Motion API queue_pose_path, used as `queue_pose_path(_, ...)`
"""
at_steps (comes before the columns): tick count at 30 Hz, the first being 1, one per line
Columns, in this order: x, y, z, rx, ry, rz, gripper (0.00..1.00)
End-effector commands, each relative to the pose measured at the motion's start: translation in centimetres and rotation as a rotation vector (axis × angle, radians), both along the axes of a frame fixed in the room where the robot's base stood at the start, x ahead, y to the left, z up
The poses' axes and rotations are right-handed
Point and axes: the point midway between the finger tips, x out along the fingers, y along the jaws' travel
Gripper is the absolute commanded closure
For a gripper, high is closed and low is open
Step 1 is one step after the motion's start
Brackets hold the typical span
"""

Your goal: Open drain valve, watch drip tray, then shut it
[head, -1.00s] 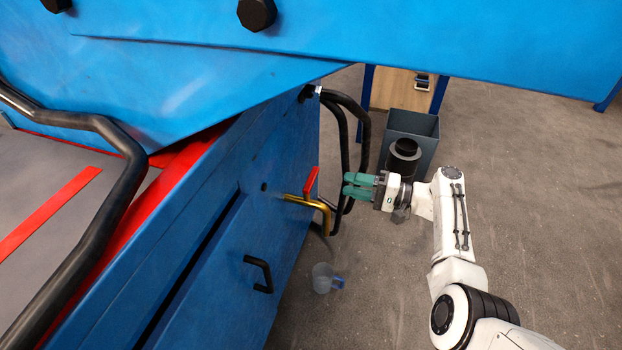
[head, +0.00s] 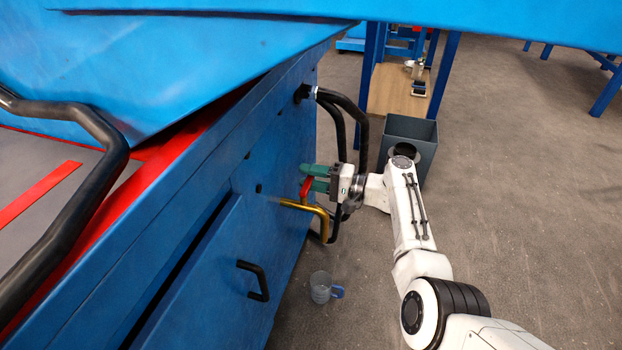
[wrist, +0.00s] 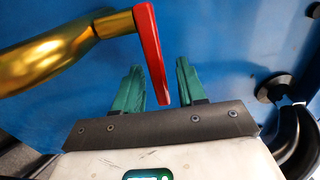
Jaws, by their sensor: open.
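The drain valve is a brass pipe (head: 318,210) with a red lever (head: 306,188), coming out of the blue machine side. The lever also shows in the wrist view (wrist: 151,52), beside the brass pipe (wrist: 50,58). My gripper (head: 312,178) has green fingers and is open at the lever. In the wrist view the lever's end lies between the two open fingers (wrist: 163,88), with a gap to the right finger; I cannot tell whether it touches the left one. A clear cup with a blue handle (head: 321,288) stands on the floor below the pipe. No drip tray is recognisable.
The blue machine side (head: 215,265) with a black handle (head: 255,280) is left of my arm. Black hoses (head: 357,125) hang just behind my gripper. A grey bin (head: 424,150) stands behind my arm. The floor at right is clear.

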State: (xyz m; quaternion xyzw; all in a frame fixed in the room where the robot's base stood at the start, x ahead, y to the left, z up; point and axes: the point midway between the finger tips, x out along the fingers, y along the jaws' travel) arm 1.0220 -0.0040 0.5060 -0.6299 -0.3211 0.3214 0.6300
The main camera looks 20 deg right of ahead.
Motion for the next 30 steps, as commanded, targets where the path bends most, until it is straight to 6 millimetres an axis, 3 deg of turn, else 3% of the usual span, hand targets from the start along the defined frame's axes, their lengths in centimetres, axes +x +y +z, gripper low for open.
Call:
queue_pose_path(6, 0.01, 0.00, 0.02, 0.000, 0.000, 0.000, 0.60)
queue_pose_path(19, -0.02, -0.04, -0.02, 0.000, 0.000, -0.001, 1.00)
queue_pose_path(30, -0.03, -0.05, -0.06, -0.001, 0.001, -0.001, 1.00)
